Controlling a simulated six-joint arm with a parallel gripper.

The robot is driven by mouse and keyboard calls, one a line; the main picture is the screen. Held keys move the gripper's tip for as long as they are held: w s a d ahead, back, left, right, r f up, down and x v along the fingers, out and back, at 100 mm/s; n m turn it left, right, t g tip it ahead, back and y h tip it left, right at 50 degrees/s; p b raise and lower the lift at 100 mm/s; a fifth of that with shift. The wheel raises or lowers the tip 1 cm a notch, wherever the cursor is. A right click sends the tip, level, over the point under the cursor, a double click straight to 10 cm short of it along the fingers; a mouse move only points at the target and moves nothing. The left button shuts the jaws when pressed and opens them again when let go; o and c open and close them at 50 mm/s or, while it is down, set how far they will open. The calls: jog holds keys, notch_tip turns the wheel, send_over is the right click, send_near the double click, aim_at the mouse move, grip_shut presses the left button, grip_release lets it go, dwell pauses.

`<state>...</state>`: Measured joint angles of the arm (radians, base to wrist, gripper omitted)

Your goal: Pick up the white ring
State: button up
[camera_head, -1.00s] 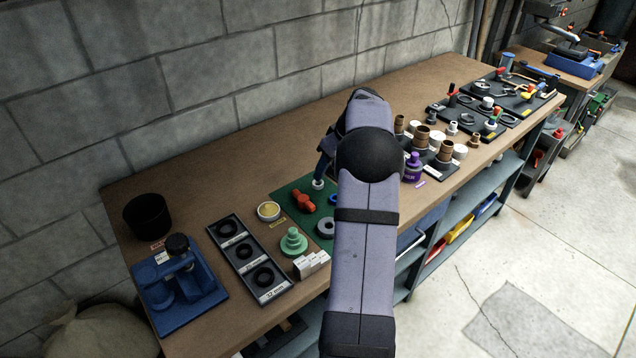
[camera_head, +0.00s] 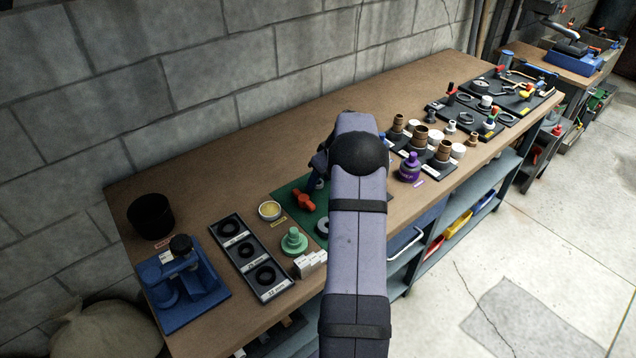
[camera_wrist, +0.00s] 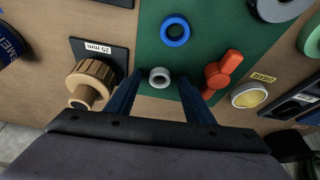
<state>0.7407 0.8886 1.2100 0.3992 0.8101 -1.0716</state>
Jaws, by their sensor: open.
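The white ring (camera_wrist: 159,77) lies on the green mat (camera_wrist: 150,52) near its edge, small and pale with a dark hole. In the wrist view my gripper (camera_wrist: 160,82) is open, with one blue finger on each side of the ring and a gap on both sides. The gripper looks empty. In the head view my own arm covers most of the gripper and much of the mat (camera_head: 284,200), so contact with the ring cannot be told there.
A blue ring (camera_wrist: 175,30) and an orange-red valve handle (camera_wrist: 221,70) lie close by on the mat. A brown threaded fitting (camera_wrist: 90,83) stands left of the left finger. A yellow-topped tin (camera_wrist: 249,95) is to the right. The wooden bench (camera_head: 200,190) is clear along the wall.

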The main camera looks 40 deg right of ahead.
jog(key=shift+c, duration=0.2)
jog(key=c, duration=1.1)
jog(key=shift+o, duration=0.2)
jog(key=shift+r, duration=0.1)
